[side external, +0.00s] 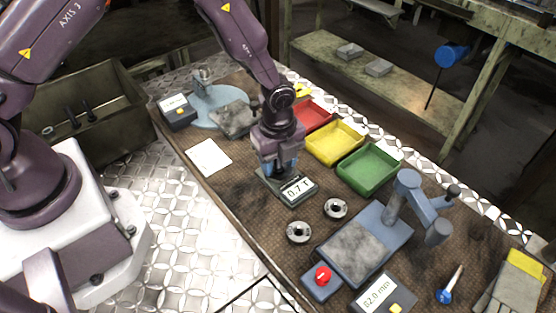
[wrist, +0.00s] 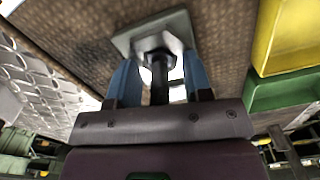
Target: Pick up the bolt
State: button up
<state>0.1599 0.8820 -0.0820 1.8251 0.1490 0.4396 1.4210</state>
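A dark upright shaft, which looks like the bolt (wrist: 160,82), shows in the wrist view between my two blue fingers. My gripper (wrist: 161,62) is open around the shaft, with a visible gap on both sides. In the side external view my gripper (side external: 279,168) points down, low over a grey device with a "0.7 T" display (side external: 298,190). The bolt there is hidden by my gripper.
Red (side external: 312,115), yellow (side external: 334,142) and green (side external: 369,168) trays stand just right of my gripper. Two metal rings (side external: 299,232) and a blue-grey press (side external: 365,245) lie in front. A crate (side external: 100,120) with dark bolts stands left. A white card (side external: 208,157) lies flat.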

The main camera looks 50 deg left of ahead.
grip_shut()
jog(key=shift+r, duration=0.5)
notch_tip(320, 180, up, 3)
jog(key=shift+f, duration=0.2)
jog(key=s+a+r, duration=0.3)
jog(key=s+r, duration=0.9)
jog(key=s, duration=0.1)
jog(key=shift+s+r, duration=0.25)
jog(key=shift+s, duration=0.05)
